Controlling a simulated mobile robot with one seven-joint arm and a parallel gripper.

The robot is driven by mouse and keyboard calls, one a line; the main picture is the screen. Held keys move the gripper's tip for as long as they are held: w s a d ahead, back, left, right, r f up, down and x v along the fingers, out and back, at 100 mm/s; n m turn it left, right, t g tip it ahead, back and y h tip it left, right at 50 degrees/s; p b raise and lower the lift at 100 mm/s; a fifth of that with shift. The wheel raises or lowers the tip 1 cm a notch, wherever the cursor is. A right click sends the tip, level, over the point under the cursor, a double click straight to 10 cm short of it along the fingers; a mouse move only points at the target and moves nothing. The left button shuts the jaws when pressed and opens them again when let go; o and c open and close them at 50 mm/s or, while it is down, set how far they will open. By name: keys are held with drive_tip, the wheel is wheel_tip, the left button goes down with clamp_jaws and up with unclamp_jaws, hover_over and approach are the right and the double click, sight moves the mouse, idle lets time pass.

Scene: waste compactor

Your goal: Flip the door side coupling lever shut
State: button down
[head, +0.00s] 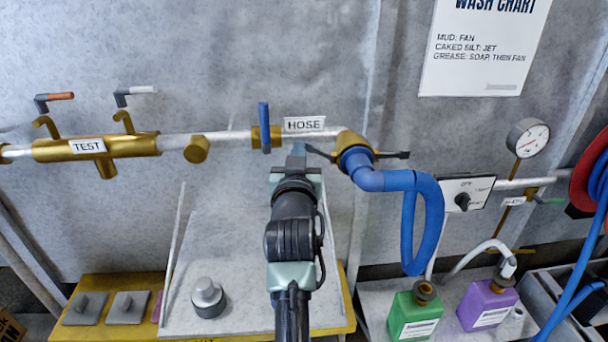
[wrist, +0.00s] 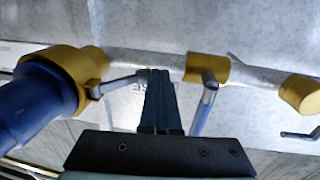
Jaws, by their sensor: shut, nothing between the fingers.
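The brass hose coupling (head: 352,143) joins the pipe to the blue hose end. One dark lever (head: 320,153) sticks out from its left side and another (head: 392,155) from its right; I cannot tell which is the door side. In the wrist view the coupling (wrist: 78,72) is at left, with one grey lever (wrist: 122,83) reaching out toward my fingers. The other lever is hidden there. My gripper (head: 298,147) is shut and empty, just left of the left lever's tip. In the wrist view its fingertips (wrist: 160,72) overlap that tip; contact is unclear.
A blue valve handle (head: 264,127) stands upright on the pipe just left of my gripper. The HOSE label (head: 305,124) is behind it. The blue hose (head: 410,230) hangs at right. A gauge (head: 527,137) and selector box (head: 466,195) are farther right.

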drive_tip(key=shift+w+d, duration=0.25)
drive_tip(key=shift+w, duration=0.2)
idle(0.4)
idle(1.1)
